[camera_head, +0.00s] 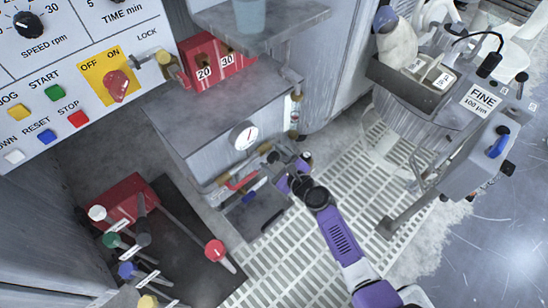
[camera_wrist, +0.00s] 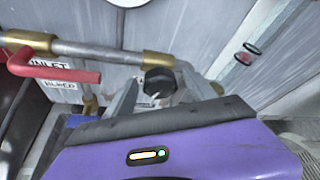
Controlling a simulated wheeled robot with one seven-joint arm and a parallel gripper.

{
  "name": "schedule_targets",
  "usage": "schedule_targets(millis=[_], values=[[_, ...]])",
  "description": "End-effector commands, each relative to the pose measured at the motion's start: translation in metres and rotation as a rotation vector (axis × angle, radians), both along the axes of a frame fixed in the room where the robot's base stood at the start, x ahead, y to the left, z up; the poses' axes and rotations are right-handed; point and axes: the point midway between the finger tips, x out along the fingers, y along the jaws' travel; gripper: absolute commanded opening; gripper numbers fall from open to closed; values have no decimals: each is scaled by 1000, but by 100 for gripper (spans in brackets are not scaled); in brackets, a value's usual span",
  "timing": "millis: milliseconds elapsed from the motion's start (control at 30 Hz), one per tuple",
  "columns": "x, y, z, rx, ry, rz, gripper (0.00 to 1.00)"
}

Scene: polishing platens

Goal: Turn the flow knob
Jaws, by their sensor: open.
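A black knob (camera_wrist: 160,82), which I take to be the flow knob, sits at the pipe in the middle of the wrist view. My gripper (camera_wrist: 158,96) is open, with its grey fingers on either side of the knob. I cannot tell whether either finger touches it. In the head view my gripper (camera_head: 290,168) is at the right end of the pipe, low on the front of the grey cabinet (camera_head: 205,135). The knob is hard to make out there beside the dark wrist.
A red lever handle (camera_wrist: 55,70) sticks out from the pipe (camera_wrist: 95,50), left of the knob. A round gauge (camera_head: 243,135) is above the pipe. A sight tube (camera_wrist: 245,55) stands to the right. Coloured levers (camera_head: 125,240) rise at lower left. White floor grating (camera_head: 300,250) lies below.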

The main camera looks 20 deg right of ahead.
Motion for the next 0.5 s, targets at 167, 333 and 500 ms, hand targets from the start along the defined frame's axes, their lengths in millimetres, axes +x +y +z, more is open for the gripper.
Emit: schedule_targets(millis=[167,333,500], values=[[-21,-3,9,0,2,-1,64],[-47,-6,19,1,2,0,64],[-66,-9,24,0,2,-1,64]])
